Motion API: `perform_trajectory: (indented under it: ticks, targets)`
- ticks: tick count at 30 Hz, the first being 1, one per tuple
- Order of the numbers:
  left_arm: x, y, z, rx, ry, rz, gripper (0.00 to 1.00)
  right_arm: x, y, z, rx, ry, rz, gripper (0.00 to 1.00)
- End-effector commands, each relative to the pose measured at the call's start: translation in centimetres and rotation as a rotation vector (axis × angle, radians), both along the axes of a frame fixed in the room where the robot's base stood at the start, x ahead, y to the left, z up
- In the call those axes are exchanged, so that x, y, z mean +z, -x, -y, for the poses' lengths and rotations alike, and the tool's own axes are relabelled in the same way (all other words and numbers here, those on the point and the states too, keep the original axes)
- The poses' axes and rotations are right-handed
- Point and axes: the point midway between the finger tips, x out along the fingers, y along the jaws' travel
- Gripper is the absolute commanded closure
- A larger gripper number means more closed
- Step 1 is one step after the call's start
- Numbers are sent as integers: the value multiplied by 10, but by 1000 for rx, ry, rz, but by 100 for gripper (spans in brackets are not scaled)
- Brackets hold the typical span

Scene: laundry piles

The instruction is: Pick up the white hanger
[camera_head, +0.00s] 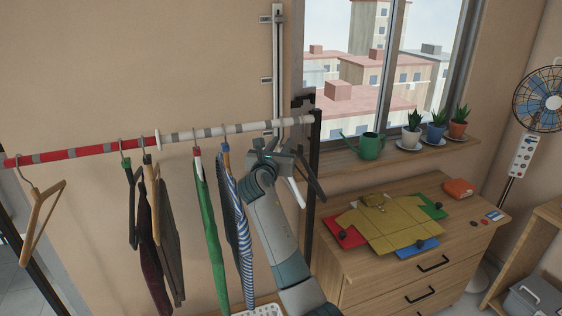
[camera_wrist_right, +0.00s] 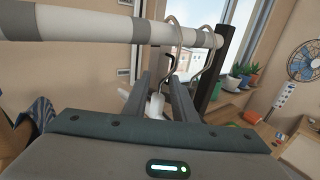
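The white hanger (camera_head: 297,192) hangs at the right end of the rail, partly hidden behind my right gripper in the head view. In the right wrist view its white neck (camera_wrist_right: 156,104) shows low between the two fingers, with a dark hook above. My right gripper (camera_head: 296,163) is just under the rail, and its fingers are spread. In the right wrist view the gripper (camera_wrist_right: 161,80) has one finger on each side of the hanger's neck; whether they touch it is unclear. My left gripper is out of view.
The red, white and grey rail (camera_head: 240,128) runs above the gripper to a dark post (camera_head: 315,165). A striped garment (camera_head: 240,235) and a green one (camera_head: 212,225) hang close left.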

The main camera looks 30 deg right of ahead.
Motion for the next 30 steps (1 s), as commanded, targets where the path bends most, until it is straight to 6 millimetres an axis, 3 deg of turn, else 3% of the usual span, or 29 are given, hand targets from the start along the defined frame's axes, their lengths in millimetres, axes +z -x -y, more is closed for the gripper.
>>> perform_trajectory:
  ticks: [2,5,19,27,30]
  targets:
    - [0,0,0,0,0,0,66,0,0,0,0,0,0,75]
    - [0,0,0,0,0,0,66,0,0,0,0,0,0,99]
    - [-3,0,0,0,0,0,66,5,0,0,0,1,2,100]
    - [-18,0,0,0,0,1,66,36,0,0,-1,2,7,100]
    - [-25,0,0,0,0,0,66,32,14,-17,2,0,3,100]
